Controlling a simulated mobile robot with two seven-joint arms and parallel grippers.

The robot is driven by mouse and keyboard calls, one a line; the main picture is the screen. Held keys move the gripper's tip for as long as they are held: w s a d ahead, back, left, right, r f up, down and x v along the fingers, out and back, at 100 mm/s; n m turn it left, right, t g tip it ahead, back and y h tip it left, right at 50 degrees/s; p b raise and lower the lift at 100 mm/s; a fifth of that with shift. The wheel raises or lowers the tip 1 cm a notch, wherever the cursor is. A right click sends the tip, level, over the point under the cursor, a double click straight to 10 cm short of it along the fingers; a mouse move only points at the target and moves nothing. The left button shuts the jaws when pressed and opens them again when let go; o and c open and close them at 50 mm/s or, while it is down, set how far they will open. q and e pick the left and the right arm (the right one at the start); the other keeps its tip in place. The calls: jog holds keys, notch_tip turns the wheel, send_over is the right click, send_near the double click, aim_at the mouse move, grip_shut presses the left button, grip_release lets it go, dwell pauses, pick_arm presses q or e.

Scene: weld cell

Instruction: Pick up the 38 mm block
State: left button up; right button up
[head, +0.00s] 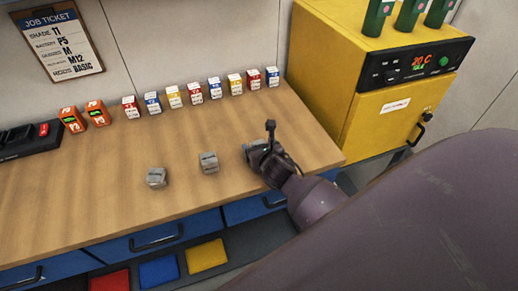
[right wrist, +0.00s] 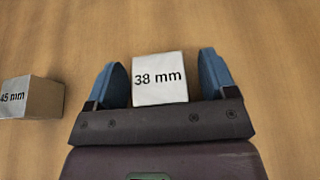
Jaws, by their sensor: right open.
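The 38 mm block (right wrist: 159,82) is a pale grey cube with its size printed on top, lying on the wooden bench. In the right wrist view it sits between the two blue fingers of my right gripper (right wrist: 161,78), with a narrow gap on each side. The fingers are open around it. In the head view my right gripper (head: 257,148) is low over the bench near its right end and hides most of this block. My left gripper is in neither view.
The 45 mm block (right wrist: 30,98) lies left of the gripper; it also shows in the head view (head: 209,162). Another grey block (head: 157,177) lies farther left. Several small coloured boxes (head: 195,94) line the bench back. A yellow oven (head: 345,65) stands at the right.

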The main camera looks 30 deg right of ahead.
jog(key=shift+c, duration=0.2)
jog(key=c, duration=1.1)
